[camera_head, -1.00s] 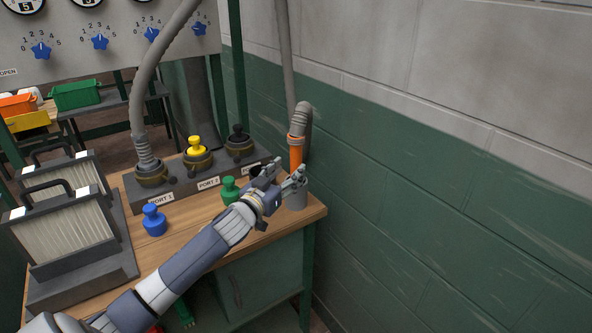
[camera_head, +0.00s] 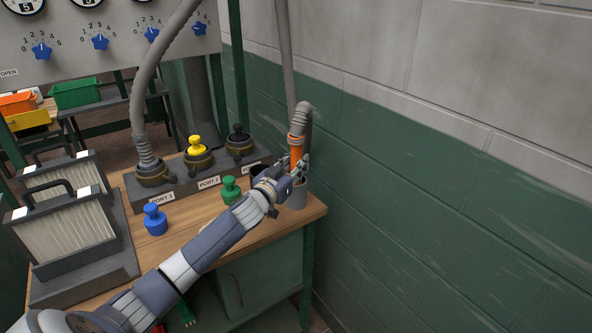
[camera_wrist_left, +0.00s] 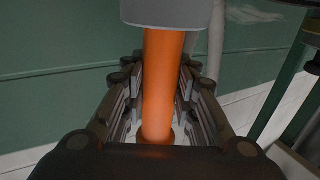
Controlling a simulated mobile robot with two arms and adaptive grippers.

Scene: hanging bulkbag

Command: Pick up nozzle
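The orange nozzle (camera_head: 296,148) stands upright in a grey cylindrical holder (camera_head: 297,196) at the table's right corner, with a grey hose on its upper end. My left gripper (camera_head: 297,172) is at the nozzle, just above the holder. In the left wrist view the nozzle (camera_wrist_left: 162,85) runs between the two fingers, and the holder (camera_wrist_left: 178,12) shows at the top edge. The fingers look open, on either side of the nozzle with narrow gaps; exact contact is hard to see. My right gripper is out of view.
A green plug (camera_head: 230,189) and a blue plug (camera_head: 155,220) stand on the wooden table (camera_head: 185,246). Filters (camera_head: 65,230) stand left. The wall is close at right.

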